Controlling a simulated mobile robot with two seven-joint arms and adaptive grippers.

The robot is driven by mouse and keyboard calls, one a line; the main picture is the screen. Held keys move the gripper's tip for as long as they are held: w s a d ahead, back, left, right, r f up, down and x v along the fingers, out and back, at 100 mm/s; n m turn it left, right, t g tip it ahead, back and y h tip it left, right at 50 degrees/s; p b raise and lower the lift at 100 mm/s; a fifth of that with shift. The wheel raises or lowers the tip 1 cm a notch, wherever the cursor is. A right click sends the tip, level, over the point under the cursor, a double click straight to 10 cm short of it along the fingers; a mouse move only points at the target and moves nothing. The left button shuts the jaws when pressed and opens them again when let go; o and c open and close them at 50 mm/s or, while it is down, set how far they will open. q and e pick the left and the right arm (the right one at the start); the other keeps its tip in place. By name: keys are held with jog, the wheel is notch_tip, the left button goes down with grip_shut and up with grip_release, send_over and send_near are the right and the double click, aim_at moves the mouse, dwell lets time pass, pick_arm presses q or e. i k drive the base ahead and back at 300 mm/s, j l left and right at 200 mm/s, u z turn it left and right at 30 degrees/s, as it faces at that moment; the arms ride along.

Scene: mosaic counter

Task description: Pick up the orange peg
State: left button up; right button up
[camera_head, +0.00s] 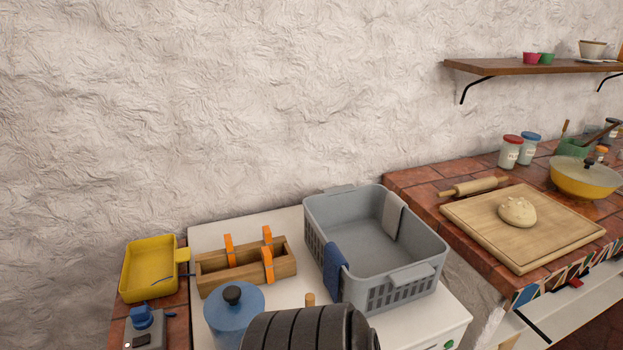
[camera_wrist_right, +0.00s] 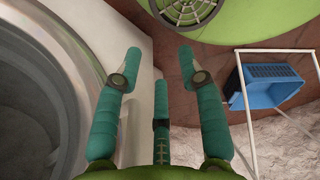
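Three orange pegs stand in a wooden holder (camera_head: 215,282) on the white worktop in the head view. One peg (camera_head: 229,250) is at the left, one peg (camera_head: 267,236) at the back right, and one peg (camera_head: 267,266) at the front right. My right gripper (camera_wrist_right: 159,56) shows in the right wrist view. Its teal fingers are spread apart with nothing between them. No peg shows in that view, and neither gripper shows clearly in the head view.
A grey basket (camera_head: 405,274) with cloths stands right of the holder, a blue lidded pot (camera_head: 233,313) in front, a yellow tray (camera_head: 148,270) left. A dark ribbed shape hides the worktop's front. The right wrist view shows a blue crate (camera_wrist_right: 265,92) and a white frame.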

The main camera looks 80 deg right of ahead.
aim_at(266, 254)
jog(key=z, duration=0.5)
jog(key=l+z, duration=0.1)
jog(key=z, duration=0.4)
jog(key=i+z, duration=0.1)
jog(key=z, duration=0.9)
